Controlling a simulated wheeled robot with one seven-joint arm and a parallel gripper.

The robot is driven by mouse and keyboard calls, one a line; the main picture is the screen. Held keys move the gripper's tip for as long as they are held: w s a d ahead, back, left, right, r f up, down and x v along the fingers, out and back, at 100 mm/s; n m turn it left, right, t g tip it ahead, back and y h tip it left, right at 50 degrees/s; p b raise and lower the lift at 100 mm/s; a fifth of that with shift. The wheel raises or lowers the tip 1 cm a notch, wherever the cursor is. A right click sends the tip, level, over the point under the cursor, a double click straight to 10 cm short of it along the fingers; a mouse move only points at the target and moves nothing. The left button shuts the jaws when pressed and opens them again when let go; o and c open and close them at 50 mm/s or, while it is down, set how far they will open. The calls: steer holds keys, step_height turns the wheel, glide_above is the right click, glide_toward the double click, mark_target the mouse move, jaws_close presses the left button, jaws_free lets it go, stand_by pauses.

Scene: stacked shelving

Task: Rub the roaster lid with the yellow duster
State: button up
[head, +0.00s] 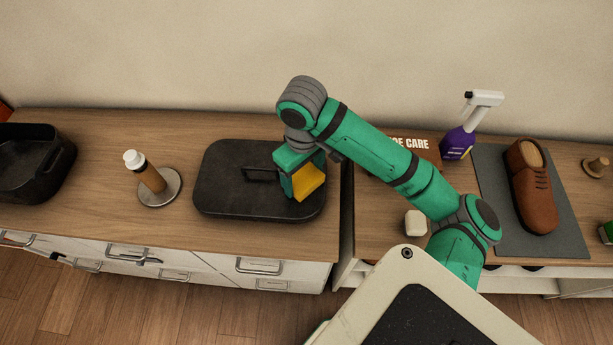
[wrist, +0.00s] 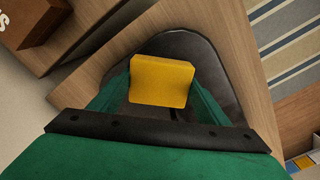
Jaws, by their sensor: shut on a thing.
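The roaster lid (head: 228,190) is a dark, rounded rectangle with a bar handle (head: 262,174). It lies flat on the wooden counter in the head view, and its dark surface shows behind the duster in the wrist view (wrist: 190,46). My gripper (head: 301,180) is shut on the yellow duster (head: 309,182), over the right part of the lid. In the wrist view the duster (wrist: 161,80) sits between the two green fingers. I cannot tell whether the duster touches the lid. The handle is partly hidden by my gripper.
A black roaster pan (head: 35,160) stands at the far left. A bottle with a white cap (head: 146,172) stands on a round plate left of the lid.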

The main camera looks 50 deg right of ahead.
steer(key=shift+w+a, duration=0.1)
steer(key=shift+w, duration=0.4)
steer(key=shift+r, duration=1.55)
steer(key=shift+s, duration=0.1)
